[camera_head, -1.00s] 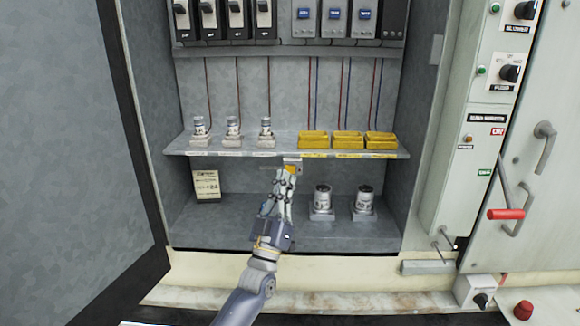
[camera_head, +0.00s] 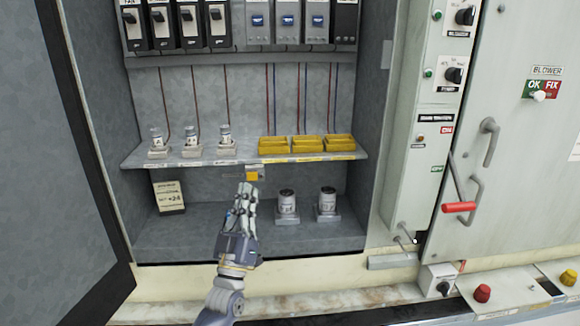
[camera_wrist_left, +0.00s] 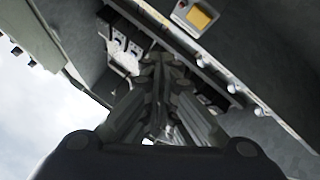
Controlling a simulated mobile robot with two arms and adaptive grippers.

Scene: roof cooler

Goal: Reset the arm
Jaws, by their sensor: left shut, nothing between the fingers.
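My left gripper (camera_head: 246,192) is shut and empty. It points up in front of the open cabinet, just below the shelf (camera_head: 245,154) edge and a small yellow switch (camera_head: 253,175) under that edge. A small gap shows between the fingertips and the switch in the head view. In the left wrist view the closed fingers (camera_wrist_left: 160,65) fill the middle, and the yellow switch (camera_wrist_left: 199,17) is at the top, apart from them. My right gripper is not in view.
On the shelf stand small cylinders (camera_head: 191,142) in holders at left and yellow trays (camera_head: 306,145) at right. Two larger cylinders (camera_head: 287,202) stand on the cabinet floor. The open door (camera_head: 60,200) is at left. A red-handled lever (camera_head: 459,207) and buttons (camera_head: 482,293) are at right.

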